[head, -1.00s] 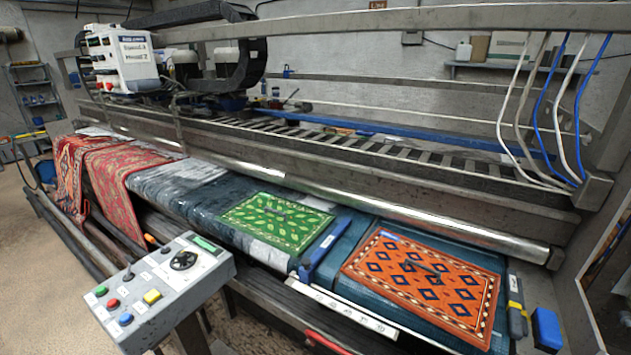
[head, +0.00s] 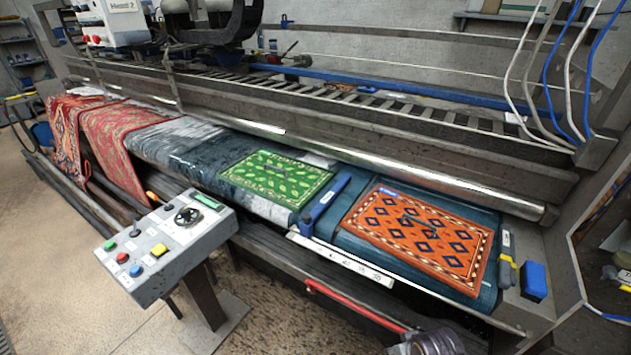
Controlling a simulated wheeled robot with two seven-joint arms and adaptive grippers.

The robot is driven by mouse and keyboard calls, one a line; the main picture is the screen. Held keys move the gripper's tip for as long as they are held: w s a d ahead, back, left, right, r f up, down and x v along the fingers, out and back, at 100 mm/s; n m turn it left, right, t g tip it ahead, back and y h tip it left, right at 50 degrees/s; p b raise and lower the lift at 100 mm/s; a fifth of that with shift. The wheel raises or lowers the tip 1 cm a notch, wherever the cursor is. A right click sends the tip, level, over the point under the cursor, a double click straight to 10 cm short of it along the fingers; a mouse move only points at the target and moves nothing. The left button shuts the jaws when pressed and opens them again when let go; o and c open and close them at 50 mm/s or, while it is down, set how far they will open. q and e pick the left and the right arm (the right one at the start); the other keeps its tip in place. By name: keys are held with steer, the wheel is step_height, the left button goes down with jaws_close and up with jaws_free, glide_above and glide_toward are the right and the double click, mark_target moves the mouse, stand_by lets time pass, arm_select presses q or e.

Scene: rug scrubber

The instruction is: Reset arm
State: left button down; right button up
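Neither of my grippers can be made out in the head view. A dark grey rounded part shows at the bottom edge, right of the middle; I cannot tell what it is. A grey control box (head: 168,245) stands on a post at the front left, with green, red, blue and yellow buttons and a black knob. A green leaf-patterned rug (head: 275,178) and an orange diamond-patterned rug (head: 422,235) lie flat on the scrubber's dark bed. A blue bar (head: 325,203) lies between them.
Red patterned rugs (head: 112,146) hang over the bed's left end. A blue block (head: 534,282) and a yellow-and-black tool (head: 506,262) sit at its right end. A metal roller (head: 420,178) runs along the back. The floor (head: 50,270) at the front left is clear.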

steer(key=s+f+g, duration=0.1)
steer(key=s+f, duration=0.2)
steer(key=f, duration=1.1)
steer(key=s+f, duration=0.3)
steer(key=f, duration=1.2)
steer(key=s+d+f, duration=0.2)
steer(key=s+f, duration=0.6)
steer(key=s, duration=0.2)
steer(key=s+d+f+g, duration=0.1)
steer(key=s+d+f, duration=0.1)
steer(key=s+f, duration=0.6)
steer(key=shift+s+d+f, duration=0.3)
steer(key=shift+s+f, duration=0.1)
steer(key=shift+s, duration=0.75)
steer(key=shift+a, duration=0.1)
